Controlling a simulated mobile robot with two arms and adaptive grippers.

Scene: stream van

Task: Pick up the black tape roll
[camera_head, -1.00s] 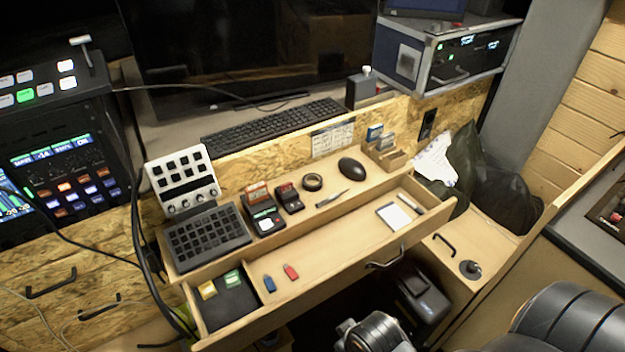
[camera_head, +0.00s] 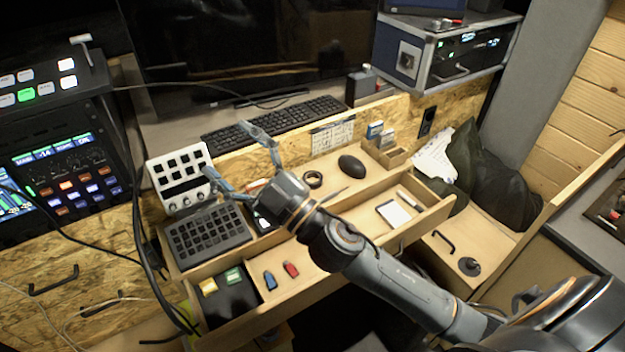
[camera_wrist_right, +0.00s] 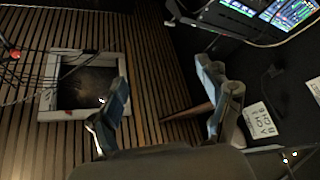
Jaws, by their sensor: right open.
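My right gripper (camera_head: 228,160) is open and empty in the head view. It is in the air over the left part of the ledge, near the white button pad, to the left of the tape roll. Its open fingers also show in the right wrist view (camera_wrist_right: 165,100), with no tape roll between them or elsewhere in that view. My left gripper is not in view.
The white button pad (camera_head: 180,176) and black keypad (camera_head: 207,236) are at left. The open drawer (camera_head: 345,238) juts out in front, holding small red and blue items.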

